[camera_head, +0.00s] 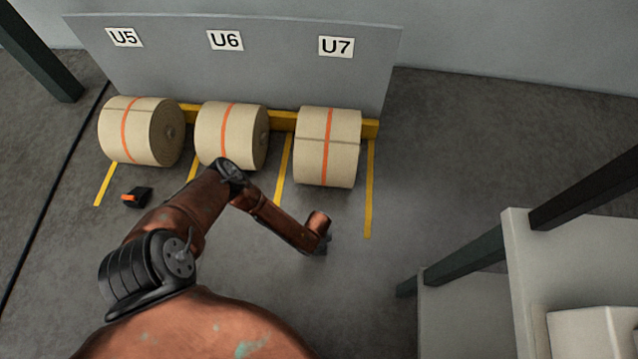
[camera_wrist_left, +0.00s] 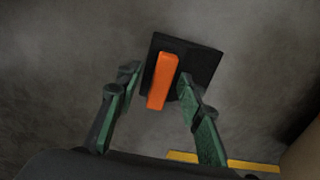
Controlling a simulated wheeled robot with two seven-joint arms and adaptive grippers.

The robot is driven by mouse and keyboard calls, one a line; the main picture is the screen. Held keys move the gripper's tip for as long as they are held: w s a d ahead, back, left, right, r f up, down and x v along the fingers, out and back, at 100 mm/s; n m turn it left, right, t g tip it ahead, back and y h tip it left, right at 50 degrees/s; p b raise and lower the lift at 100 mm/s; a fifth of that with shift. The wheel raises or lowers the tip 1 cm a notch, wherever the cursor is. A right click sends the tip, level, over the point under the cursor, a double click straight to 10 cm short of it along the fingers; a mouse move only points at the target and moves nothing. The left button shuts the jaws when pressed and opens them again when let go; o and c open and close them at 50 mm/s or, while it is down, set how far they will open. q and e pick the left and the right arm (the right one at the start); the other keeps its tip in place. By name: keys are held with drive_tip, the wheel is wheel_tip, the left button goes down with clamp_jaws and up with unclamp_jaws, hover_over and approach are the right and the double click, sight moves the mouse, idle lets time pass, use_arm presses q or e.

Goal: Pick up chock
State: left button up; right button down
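A black chock (camera_wrist_left: 198,60) with an orange stripe lies on the floor ahead of the fingertips. The right finger overlaps its near edge in the picture; I cannot tell whether it touches. The arm hides this chock in the head view. Another black and orange chock (camera_head: 137,196) lies on the floor in front of the U5 roll. My right gripper is not in view.
The U5 roll (camera_head: 140,132), U6 roll (camera_head: 225,135) and U7 roll (camera_head: 315,150) stand along a grey panel (camera_head: 280,55). Yellow floor lines (camera_head: 369,190) mark the bays. A pale structure with dark rails (camera_head: 465,255) stands at right. Floor right of U7 is clear.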

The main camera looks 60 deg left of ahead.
use_arm(q)
drive_tip(key=shift+c, duration=0.2)
clamp_jaws()
drive_tip(key=shift+r, duration=0.1)
idle(0.5)
